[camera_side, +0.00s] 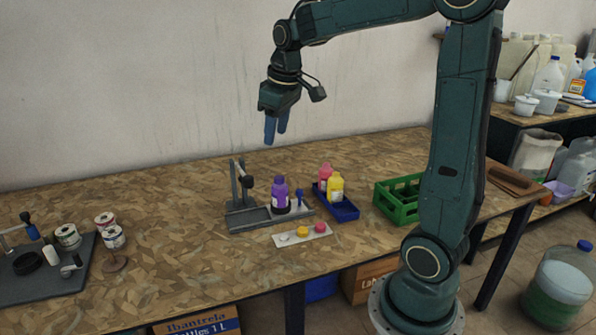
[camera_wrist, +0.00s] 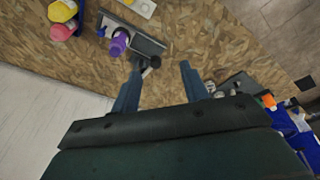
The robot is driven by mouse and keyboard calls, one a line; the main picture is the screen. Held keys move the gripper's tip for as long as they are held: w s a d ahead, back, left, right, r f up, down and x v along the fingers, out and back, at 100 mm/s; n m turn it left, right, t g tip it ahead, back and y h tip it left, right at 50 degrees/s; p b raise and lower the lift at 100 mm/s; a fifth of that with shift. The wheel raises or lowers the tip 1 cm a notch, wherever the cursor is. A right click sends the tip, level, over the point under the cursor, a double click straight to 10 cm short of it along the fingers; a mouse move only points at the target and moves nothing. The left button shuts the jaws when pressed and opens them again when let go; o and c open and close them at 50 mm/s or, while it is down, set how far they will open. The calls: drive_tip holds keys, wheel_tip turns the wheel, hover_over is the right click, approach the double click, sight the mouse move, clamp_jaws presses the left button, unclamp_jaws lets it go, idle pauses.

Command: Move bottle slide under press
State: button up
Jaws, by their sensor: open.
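A purple bottle (camera_side: 280,196) stands upright on the grey slide (camera_side: 300,212), to the right of the press (camera_side: 236,187). A blue knob (camera_side: 299,195) stands up from the slide, right of the bottle. In the wrist view the purple bottle (camera_wrist: 119,42) and the blue knob (camera_wrist: 101,32) show left of the grey track (camera_wrist: 148,45); the press lever's dark end (camera_wrist: 154,62) is close to the left finger. My gripper (camera_side: 275,136) is open and empty, pointing down above and behind the press. Its fingers (camera_wrist: 160,72) are apart with nothing between them.
A blue tray (camera_side: 345,215) holds a pink bottle (camera_side: 325,178) and a yellow bottle (camera_side: 335,187). A white cap strip (camera_side: 290,240) lies in front of the slide. A green crate (camera_side: 385,208) stands right; a winding fixture (camera_side: 35,285) and spools stand left. The table between is clear.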

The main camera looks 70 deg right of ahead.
drive_tip(key=w+d+f+g, duration=0.1)
drive_tip(key=w+d+f, duration=0.2)
drive_tip(key=d, duration=0.3)
drive_tip(key=w+d+f, duration=0.2)
drive_tip(key=d+f, duration=0.2)
drive_tip(key=d, duration=0.3)
drive_tip(key=g+y, duration=0.1)
drive_tip(key=g, duration=0.1)
hover_over(299, 190)
wheel_tip(299, 190, down, 9)
drive_tip(key=shift+s+f, duration=0.1)
drive_tip(key=shift+f, duration=0.05)
wheel_tip(299, 190, down, 14)
drive_tip(key=shift+r, duration=0.1)
drive_tip(key=shift+c, duration=0.3)
drive_tip(key=shift+a, duration=0.1)
clamp_jaws()
